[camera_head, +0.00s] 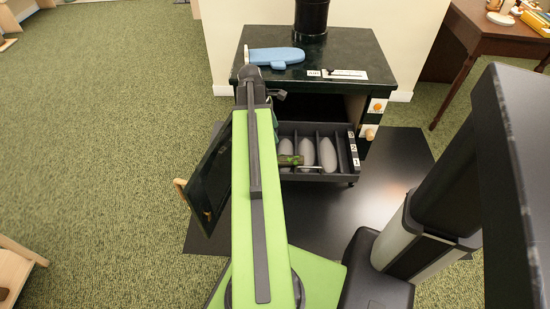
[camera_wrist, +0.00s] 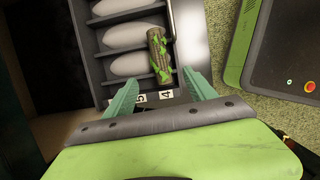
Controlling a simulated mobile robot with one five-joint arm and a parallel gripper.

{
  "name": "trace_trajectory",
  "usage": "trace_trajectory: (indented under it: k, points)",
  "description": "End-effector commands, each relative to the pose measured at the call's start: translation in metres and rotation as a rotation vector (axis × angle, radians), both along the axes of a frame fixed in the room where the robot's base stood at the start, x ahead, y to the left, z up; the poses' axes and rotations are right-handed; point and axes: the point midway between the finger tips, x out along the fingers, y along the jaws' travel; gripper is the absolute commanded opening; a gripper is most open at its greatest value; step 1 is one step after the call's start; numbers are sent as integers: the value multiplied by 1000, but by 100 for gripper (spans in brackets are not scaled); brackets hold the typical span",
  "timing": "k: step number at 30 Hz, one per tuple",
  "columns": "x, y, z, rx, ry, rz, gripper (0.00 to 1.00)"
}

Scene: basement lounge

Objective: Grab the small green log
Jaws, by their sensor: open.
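The small green log (camera_wrist: 158,55) has a brown-grey bark pattern with bright green leaf shapes. It lies at the right side of the divided dark drawer (camera_wrist: 88,48) in the wrist view, beside the ends of grey ovals. The log also shows in the head view (camera_head: 290,160), partly over the ovals. My gripper (camera_wrist: 160,80) is open and empty, its two green fingers apart on either side of the log's near end. I cannot tell whether they touch it.
The drawer stands out from a black stove (camera_head: 318,65) with an open door (camera_head: 208,180) at left. A blue mitt-like thing (camera_head: 275,56) lies on its top. Several grey ovals (camera_head: 328,154) fill compartments. A wooden table (camera_head: 500,35) stands right. Green carpet is clear at left.

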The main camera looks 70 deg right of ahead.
Motion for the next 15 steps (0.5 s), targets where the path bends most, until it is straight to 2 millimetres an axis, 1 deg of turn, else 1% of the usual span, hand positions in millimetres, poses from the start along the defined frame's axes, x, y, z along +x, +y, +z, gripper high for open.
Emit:
trace_trajectory:
  k: [5,8,11,15]
  points:
    - [-1,0,-3,0,0,-1,65]
    - [-3,-1,-15,0,0,0,65]
    - [-7,-3,-35,0,0,-1,65]
    - [-15,-6,-66,0,0,-1,65]
